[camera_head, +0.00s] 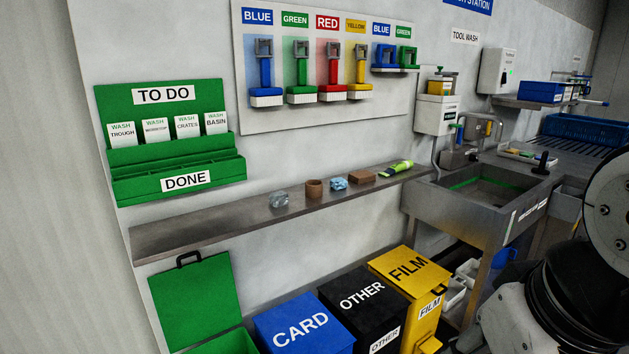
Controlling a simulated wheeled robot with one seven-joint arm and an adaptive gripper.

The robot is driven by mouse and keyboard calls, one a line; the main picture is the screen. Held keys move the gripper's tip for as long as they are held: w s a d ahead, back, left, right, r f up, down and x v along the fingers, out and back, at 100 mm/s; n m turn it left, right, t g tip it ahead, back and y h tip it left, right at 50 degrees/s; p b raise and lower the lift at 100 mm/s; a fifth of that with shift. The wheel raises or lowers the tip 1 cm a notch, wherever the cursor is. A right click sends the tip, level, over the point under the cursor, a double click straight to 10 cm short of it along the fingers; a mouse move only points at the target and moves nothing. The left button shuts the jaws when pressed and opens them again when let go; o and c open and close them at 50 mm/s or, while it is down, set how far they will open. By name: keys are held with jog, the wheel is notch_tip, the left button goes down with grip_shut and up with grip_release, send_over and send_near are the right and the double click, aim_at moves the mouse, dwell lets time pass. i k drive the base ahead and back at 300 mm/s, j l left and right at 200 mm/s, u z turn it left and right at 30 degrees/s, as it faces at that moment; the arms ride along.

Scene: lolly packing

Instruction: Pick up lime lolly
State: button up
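A lime-green, flat, elongated item (397,167) lies on the narrow grey wall shelf (190,231), at the right end of a row of small items; it looks like the lime lolly, with a darker patch on it too small to make out. Nothing touches it from above. Parts of my own arm, white and black, fill the lower right of the head view. My gripper's fingers do not show, so its state and its distance from the lolly cannot be seen.
Left of the lolly on the shelf are a brown block (361,177), blue crumpled film (338,184), a brown ring (314,189) and a grey crumpled piece (278,200). Below stand a blue CARD bin (303,328), black OTHER bin (365,300) and yellow FILM bin (410,270). A sink (480,196) is right.

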aim_at(396, 168)
jog(key=i+l+u, duration=0.1)
jog(key=i+l, duration=0.2)
jog(key=l, duration=0.15)
jog(key=i+l, duration=0.3)
jog(key=l, duration=0.15)
jog(key=i+l+u, duration=0.15)
jog(key=i+l, duration=0.15)
jog(key=l, duration=0.15)
jog(key=i+l, duration=0.25)
jog(key=l, duration=0.2)
jog(key=i+l+u, duration=0.15)
jog(key=l, duration=0.35)
jog(key=i+l, duration=0.35)
jog(key=l, duration=0.15)
jog(key=i+l+u, duration=0.15)
jog(key=l, duration=0.35)
jog(key=i+l, duration=0.3)
jog(key=l, duration=0.25)
jog(key=u, duration=0.05)
